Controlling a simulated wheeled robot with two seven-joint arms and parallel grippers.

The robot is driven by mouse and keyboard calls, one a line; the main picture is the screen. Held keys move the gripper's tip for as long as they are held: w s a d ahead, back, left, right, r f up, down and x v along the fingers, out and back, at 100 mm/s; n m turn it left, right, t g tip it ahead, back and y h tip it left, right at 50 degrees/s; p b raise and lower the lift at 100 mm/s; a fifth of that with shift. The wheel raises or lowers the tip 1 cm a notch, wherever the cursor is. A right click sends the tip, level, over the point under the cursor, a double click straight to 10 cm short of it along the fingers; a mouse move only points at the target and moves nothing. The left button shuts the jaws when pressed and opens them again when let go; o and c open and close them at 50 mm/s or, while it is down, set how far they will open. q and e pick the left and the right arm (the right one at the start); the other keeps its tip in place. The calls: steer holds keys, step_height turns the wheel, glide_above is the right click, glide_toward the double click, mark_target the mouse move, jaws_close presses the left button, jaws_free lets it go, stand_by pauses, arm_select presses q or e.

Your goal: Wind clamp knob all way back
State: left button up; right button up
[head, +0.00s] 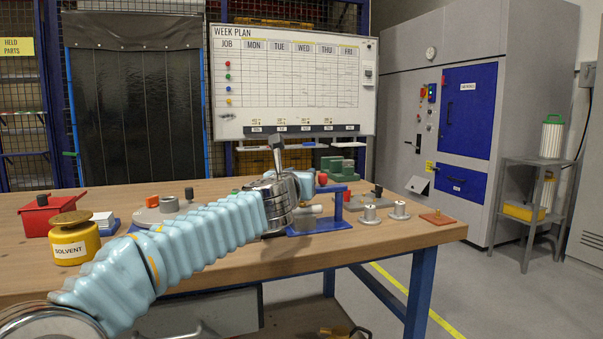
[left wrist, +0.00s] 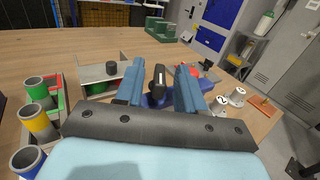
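My left arm reaches across the bench in the head view, and its gripper (head: 311,188) is at the blue clamp jig (head: 338,207). In the left wrist view the two blue fingers of the left gripper (left wrist: 159,82) stand apart, one on each side of a dark knob (left wrist: 158,88). Narrow gaps seem to show between the knob and the fingers. The jig's blue base (left wrist: 178,101) is partly hidden behind the fingers. A red knob (head: 323,179) shows at the top of the jig in the head view. My right gripper is in neither view.
Two grey metal pieces (head: 370,214) and an orange-brown plate (head: 437,217) lie right of the jig. A solvent can (head: 75,238) and a red box (head: 50,213) stand at left. In the wrist view, coloured cups (left wrist: 38,121) sit at left.

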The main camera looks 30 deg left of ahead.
arm_select(q)
steer(key=shift+x, duration=0.8)
jaws_close()
